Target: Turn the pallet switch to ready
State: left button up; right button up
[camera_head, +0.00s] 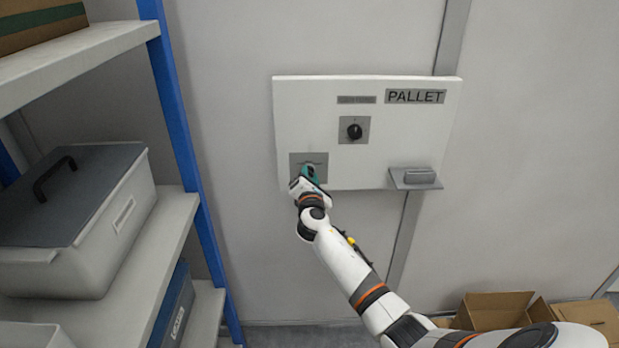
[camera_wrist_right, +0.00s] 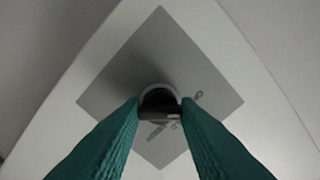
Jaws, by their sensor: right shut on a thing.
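A white wall panel (camera_head: 375,155) bears a PALLET label (camera_head: 415,96) at its upper right. A black round knob (camera_head: 355,131) sits on a grey plate in its middle. A second grey plate (camera_head: 299,160) is at the lower left. My right gripper (camera_head: 311,172) is at this lower-left plate and hides its middle. In the right wrist view, the two teal fingers are shut on a dark switch knob (camera_wrist_right: 160,97) on a grey plate (camera_wrist_right: 160,45), one finger on each side. Small plate markings show beside the knob, too blurred to read. My left gripper is not in view.
A grey plate with a blocky fitting (camera_head: 419,177) is at the panel's lower right. A blue-framed shelf (camera_head: 180,110) with a lidded grey bin (camera_head: 110,220) stands at left. Open cardboard boxes (camera_head: 495,308) lie at lower right. The wall around the panel is clear.

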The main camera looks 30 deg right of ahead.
jog(key=shift+f+m+b, duration=0.15)
jog(key=shift+m+b, duration=4.95)
jog(key=shift+m, duration=3.8)
jog(key=o, duration=1)
